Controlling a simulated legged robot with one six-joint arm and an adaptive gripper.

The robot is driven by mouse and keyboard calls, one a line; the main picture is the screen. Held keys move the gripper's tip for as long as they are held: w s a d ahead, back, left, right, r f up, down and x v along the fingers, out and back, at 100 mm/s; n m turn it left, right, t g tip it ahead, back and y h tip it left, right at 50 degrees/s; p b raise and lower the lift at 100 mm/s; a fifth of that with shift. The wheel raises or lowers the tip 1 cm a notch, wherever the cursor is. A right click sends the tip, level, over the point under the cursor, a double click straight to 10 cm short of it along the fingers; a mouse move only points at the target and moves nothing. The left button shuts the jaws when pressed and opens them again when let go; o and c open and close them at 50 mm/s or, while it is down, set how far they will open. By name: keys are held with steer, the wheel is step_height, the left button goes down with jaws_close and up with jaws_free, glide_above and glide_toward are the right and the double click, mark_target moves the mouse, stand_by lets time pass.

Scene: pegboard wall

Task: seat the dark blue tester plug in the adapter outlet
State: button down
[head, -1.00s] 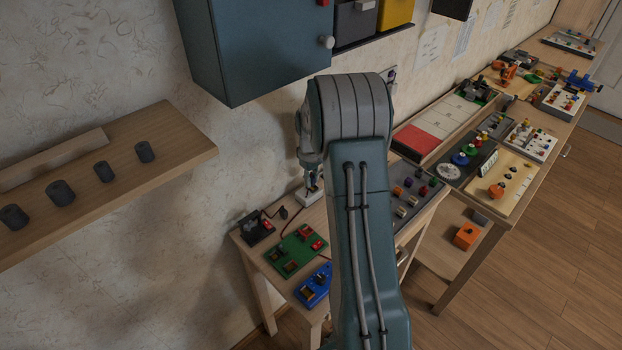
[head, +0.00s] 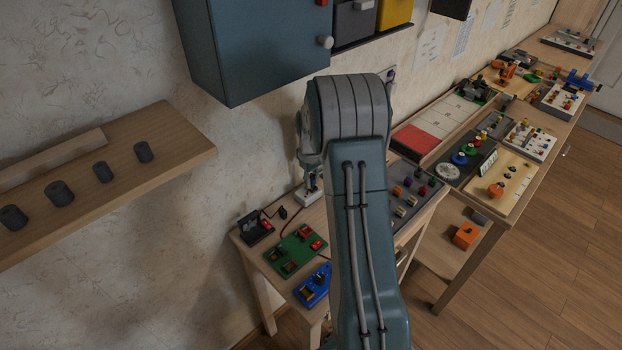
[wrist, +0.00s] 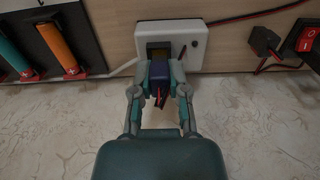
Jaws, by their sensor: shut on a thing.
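The dark blue tester plug (wrist: 159,72) is between the fingers of my gripper (wrist: 159,85), which is shut on it. A red and dark lead or prong shows at its near side. The adapter outlet (wrist: 196,28) is a white box with a dark, yellowish recess (wrist: 158,49). The plug is right at the near edge of this recess; I cannot tell whether it is inside or only in front. In the head view, my gripper (head: 312,182) points down over the white adapter (head: 308,196), and my arm partly hides it.
A battery holder (wrist: 50,45) with orange and teal cells is left of the adapter in the wrist view. A red switch (wrist: 307,39) and a black plug (wrist: 264,41) with wires are to the right. A green board (head: 296,250) and blue board (head: 313,287) are on the same table.

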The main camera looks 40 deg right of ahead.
mark_target(311, 177)
steer(key=shift+f, duration=0.3)
steer(key=c, duration=0.5)
jaws_free()
steer(key=shift+c, duration=0.2)
steer(key=shift+r, duration=2.55)
